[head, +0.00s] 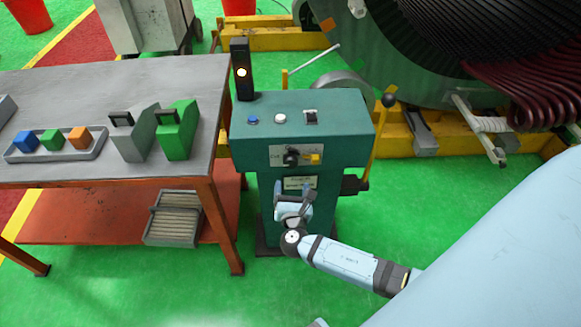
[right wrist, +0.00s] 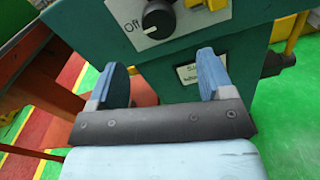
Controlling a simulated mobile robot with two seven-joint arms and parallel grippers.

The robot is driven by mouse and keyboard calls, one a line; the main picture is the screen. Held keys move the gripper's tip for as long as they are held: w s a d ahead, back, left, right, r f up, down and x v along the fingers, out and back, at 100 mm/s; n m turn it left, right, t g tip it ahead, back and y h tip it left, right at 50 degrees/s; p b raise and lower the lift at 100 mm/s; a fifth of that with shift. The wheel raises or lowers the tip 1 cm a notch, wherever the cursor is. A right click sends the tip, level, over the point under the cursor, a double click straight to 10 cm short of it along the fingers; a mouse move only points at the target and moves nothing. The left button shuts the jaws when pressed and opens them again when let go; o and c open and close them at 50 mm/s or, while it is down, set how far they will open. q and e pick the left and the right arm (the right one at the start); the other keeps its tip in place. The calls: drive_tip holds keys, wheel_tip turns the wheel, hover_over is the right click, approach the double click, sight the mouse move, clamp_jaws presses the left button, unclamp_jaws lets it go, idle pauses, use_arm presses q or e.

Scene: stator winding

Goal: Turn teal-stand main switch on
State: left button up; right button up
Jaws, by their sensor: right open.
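The teal stand (head: 345,112) stands in the middle of the head view, with a light switch plate on its front face. The main switch, a black rotary knob (head: 291,157), sits on that plate. In the right wrist view the knob (right wrist: 159,18) is at the top, beside the printed word "Off". My right gripper (head: 292,200) is in front of the stand, below the knob. In the right wrist view its two blue fingers (right wrist: 163,80) are apart with nothing between them, short of the knob. My left gripper is not in view.
A yellow part (head: 315,159) sits just right of the knob. A blue button, a white button and a black switch (head: 311,116) are on the stand's top. A lamp post (head: 241,70) glows behind. A workbench (head: 60,95) with blocks stands left; a large stator machine (head: 400,50) is behind right.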

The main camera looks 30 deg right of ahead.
sight(290, 166)
drive_tip(key=x, duration=0.8)
drive_tip(key=shift+w, duration=0.25)
drive_tip(key=c, duration=0.9)
